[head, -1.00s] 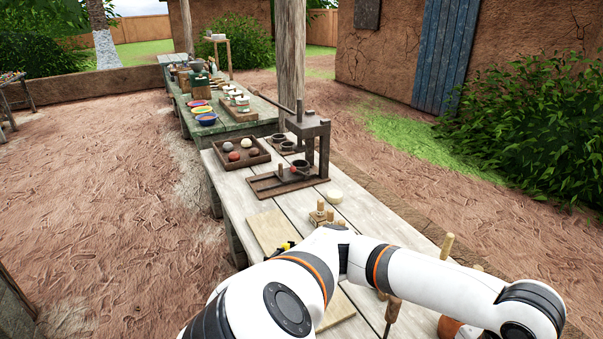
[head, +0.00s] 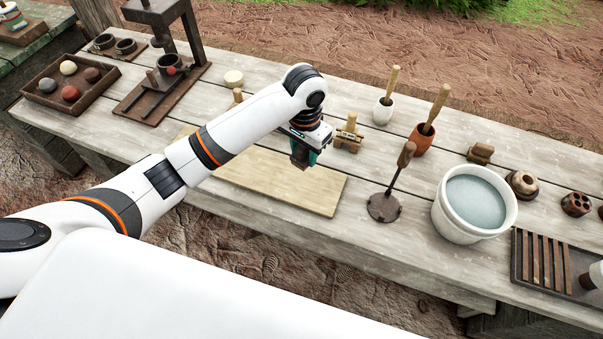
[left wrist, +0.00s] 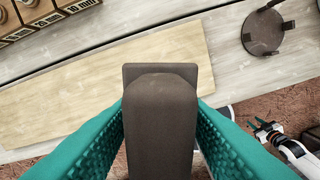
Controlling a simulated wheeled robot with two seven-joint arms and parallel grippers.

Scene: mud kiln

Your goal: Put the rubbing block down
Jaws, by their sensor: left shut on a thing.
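The rubbing block (left wrist: 160,110) is a dark brown block with a rounded grip and a wider base, held between the teal fingers of my left gripper (head: 305,157). My left gripper is shut on it over the right part of a pale wooden board (head: 275,183) on the table. The board also shows beneath the block in the left wrist view (left wrist: 80,95). I cannot tell whether the block touches the board. A small white-and-black gripper, likely my right gripper (left wrist: 268,131), shows low at the right in the left wrist view, too small to read.
A round dark tool with an upright handle (head: 384,206) and a white bucket of water (head: 450,222) stand right of the board. Behind are a small wooden stamp stand (head: 348,138), a white pot (head: 383,112) and an orange pot (head: 421,140). The left end of the board is clear.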

